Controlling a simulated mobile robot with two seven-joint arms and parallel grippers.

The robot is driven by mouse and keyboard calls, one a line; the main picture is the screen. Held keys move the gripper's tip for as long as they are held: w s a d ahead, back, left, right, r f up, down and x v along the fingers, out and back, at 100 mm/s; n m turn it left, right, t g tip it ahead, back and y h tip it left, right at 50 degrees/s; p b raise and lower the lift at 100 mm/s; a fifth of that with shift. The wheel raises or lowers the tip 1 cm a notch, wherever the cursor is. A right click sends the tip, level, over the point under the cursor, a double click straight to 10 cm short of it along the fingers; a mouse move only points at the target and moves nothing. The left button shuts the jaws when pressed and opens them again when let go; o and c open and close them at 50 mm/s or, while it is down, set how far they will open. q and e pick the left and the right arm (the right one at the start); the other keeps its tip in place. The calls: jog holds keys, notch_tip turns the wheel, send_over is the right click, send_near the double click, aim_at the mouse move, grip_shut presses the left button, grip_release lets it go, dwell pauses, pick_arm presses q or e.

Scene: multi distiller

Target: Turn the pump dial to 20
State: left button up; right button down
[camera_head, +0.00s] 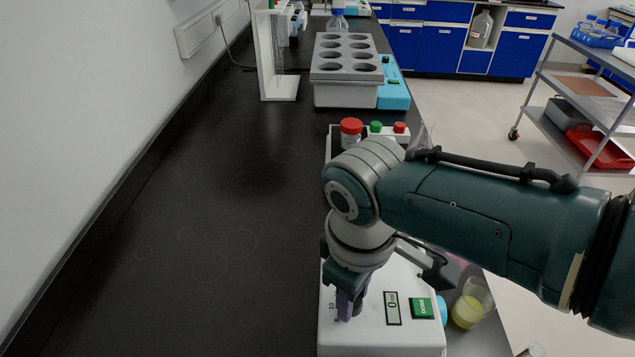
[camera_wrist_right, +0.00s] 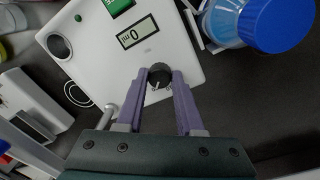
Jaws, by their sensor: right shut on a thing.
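The white pump (camera_head: 380,338) sits on the black bench at the bottom of the head view, and its top fills the upper middle of the right wrist view (camera_wrist_right: 100,45). The black pump dial (camera_wrist_right: 159,75) has a white pointer mark. My right gripper (camera_head: 350,303) reaches down onto the pump's left part; in the right wrist view its purple fingers (camera_wrist_right: 162,92) are shut on the dial's sides. The display (camera_head: 392,308) reads 0. A green button marked DOSE (camera_head: 422,308) lies right of it. In the head view my gripper hides the dial. My left gripper is not in view.
A beaker of yellow liquid (camera_head: 470,303) stands right of the pump. A rack with red and green caps (camera_head: 375,128) stands behind my right arm. A grey block with holes (camera_head: 345,70) is farther back. The bench to the left is clear (camera_head: 200,230).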

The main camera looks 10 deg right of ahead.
dwell(0.5)
jog(key=c, duration=0.5)
grip_release()
jog(key=shift+c, duration=0.2)
notch_tip(320, 180, up, 10)
jog(key=p, duration=0.4)
jog(key=shift+s+a, duration=0.15)
jog(key=shift+a, duration=0.05)
